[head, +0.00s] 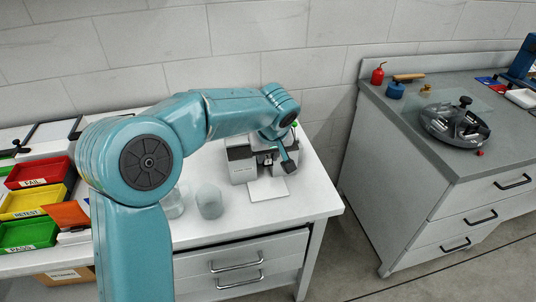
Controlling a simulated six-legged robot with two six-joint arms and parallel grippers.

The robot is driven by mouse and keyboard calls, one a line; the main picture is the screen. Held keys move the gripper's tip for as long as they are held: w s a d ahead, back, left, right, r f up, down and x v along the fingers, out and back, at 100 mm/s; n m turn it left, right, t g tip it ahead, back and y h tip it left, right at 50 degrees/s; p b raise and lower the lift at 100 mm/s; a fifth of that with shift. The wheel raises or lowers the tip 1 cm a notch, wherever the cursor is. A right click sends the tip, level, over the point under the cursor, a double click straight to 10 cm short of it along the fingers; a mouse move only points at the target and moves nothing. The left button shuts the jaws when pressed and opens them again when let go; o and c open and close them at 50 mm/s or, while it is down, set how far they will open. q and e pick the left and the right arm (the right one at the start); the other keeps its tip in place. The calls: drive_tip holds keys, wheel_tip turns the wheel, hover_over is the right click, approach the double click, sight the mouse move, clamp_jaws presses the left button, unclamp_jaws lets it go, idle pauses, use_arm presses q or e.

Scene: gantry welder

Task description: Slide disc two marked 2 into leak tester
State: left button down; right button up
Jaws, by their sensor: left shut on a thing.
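The leak tester (241,171) is a grey and white box-shaped machine at the back right of the white bench, partly hidden by my left arm. My left gripper (287,162) is right at the tester's front right side, its fingers dark and small in this view. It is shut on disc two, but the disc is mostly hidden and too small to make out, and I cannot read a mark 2. I cannot tell whether the disc touches the tester or is inside it. My right gripper is out of view.
A white plate (267,190) lies before the tester. Red (38,172), yellow (36,202) and green (28,236) bins fill the left. A gap separates the grey counter (440,158) at right.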

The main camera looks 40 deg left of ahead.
use_arm(q)
drive_tip(key=shift+w+a, duration=0.4)
drive_tip(key=shift+a, duration=0.05)
drive_tip(key=shift+w+a+p, duration=0.45)
drive_tip(key=shift+a+p, duration=0.05)
drive_tip(key=shift+p, duration=0.05)
drive_tip(key=shift+w+a, duration=0.35)
drive_tip(key=shift+a, duration=0.05)
drive_tip(key=shift+f, duration=0.1)
idle(0.4)
drive_tip(key=c, duration=0.8)
unclamp_jaws()
drive_tip(key=shift+d+r, duration=0.1)
drive_tip(key=shift+r, duration=0.5)
drive_tip(key=v, duration=1.5)
drive_tip(key=shift+s+p, duration=0.15)
drive_tip(key=shift+p, duration=0.15)
